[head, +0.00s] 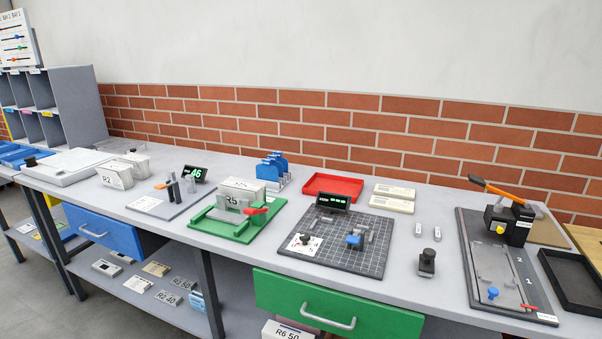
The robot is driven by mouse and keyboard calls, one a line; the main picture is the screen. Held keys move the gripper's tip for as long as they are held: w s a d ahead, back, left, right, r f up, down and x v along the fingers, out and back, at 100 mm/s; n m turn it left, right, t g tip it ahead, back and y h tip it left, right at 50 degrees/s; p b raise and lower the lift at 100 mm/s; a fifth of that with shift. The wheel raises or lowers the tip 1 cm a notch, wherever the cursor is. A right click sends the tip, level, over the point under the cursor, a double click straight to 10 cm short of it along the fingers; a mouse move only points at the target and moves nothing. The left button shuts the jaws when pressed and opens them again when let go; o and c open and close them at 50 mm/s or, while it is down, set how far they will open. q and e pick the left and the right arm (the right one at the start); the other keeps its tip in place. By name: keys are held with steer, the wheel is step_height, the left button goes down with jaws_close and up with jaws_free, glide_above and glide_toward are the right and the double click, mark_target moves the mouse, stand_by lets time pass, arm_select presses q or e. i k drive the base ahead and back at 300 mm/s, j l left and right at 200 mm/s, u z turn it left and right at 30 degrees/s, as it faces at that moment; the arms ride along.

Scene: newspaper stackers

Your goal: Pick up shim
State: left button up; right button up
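No thing in the head view is clearly readable as the shim. Two small pale upright pieces (418,230) stand on the bench right of centre, but I cannot tell what they are. Several small grey blocks (326,238) and a blue piece (354,241) sit on a dark gridded plate (315,264) with a black display (333,201). Neither of my grippers is in view.
The long grey bench (437,287) holds a green fixture (215,231), a red tray (333,187), a dark clamp board with an orange lever (500,192), and a black tray (571,280). A blue drawer (90,230) and a green drawer (335,308) are below.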

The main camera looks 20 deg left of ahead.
mark_target(265, 171)
steer(key=j+z, duration=0.5)
steer(key=j, duration=0.45)
steer(key=j+z, duration=0.1)
steer(key=j, duration=0.4)
steer(key=k+j, duration=0.1)
steer(key=j, duration=0.4)
steer(key=z, duration=0.05)
